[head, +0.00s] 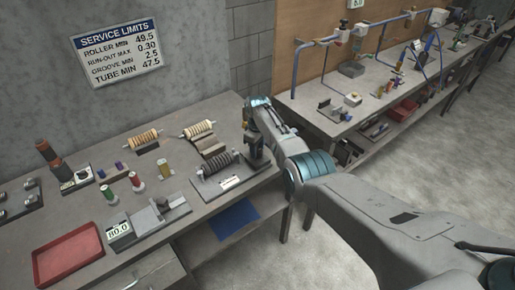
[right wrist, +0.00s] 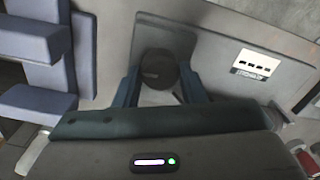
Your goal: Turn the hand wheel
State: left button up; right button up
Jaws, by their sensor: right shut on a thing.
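The dark hand wheel (right wrist: 158,68) shows as a round piece between my fingers in the right wrist view. My right gripper (right wrist: 160,88) is shut on it, with one blue-grey finger on each side. In the head view my right gripper (head: 257,158) points down at the right end of a fixture with a dark ribbed roller (head: 215,172). The wheel is hidden there behind the gripper and wrist. My left gripper is not in view.
A grey gauge block marked 80.0 (head: 150,220) and a red tray (head: 40,265) are at the front left. A second bench (head: 315,112) with blue tubing stands to the right, and the floor between is clear.

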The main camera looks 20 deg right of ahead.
jog(key=m, duration=0.7)
jog(key=shift+r, duration=0.15)
jog(key=m, duration=0.4)
jog(key=shift+d, duration=0.1)
jog(key=m, duration=0.4)
jog(key=shift+m+p, duration=0.3)
jog(key=m, duration=0.3)
jog(key=shift+m, duration=0.3)
jog(key=m, duration=0.3)
jog(key=shift+m, duration=0.3)
jog(key=m, duration=0.4)
jog(key=shift+m, duration=1.8)
